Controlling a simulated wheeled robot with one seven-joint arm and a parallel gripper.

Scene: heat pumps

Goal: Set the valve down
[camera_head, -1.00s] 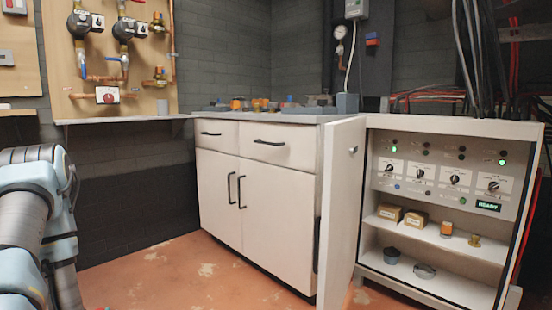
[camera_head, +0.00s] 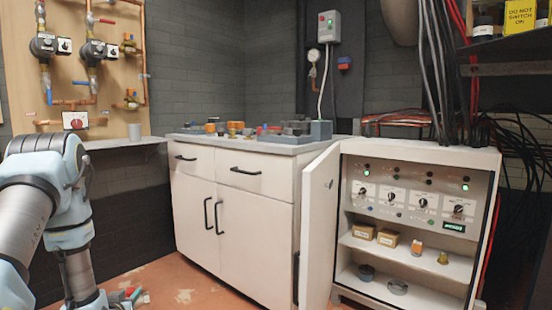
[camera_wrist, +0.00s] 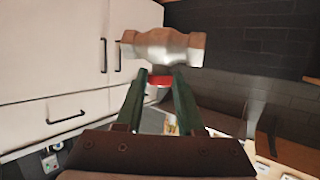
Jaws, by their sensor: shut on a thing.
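The valve (camera_wrist: 163,48) shows in the wrist view as a metal body, silver-grey with brownish ends, lying crosswise beyond the fingertips. A red part (camera_wrist: 160,80) of it sits between the fingers. My gripper (camera_wrist: 159,84) has its two dark green fingers shut on this red part. The valve is in the air, with cabinet doors and a dark brick wall behind it. In the head view my arm stands at the left, and small red and teal shapes show low beside it; I cannot tell there whether they are the gripper and valve.
A white cabinet has a grey worktop (camera_head: 240,143) with several small parts on it. An open cabinet door (camera_head: 320,225) stands out beside shelves (camera_head: 405,252) holding boxes and fittings.

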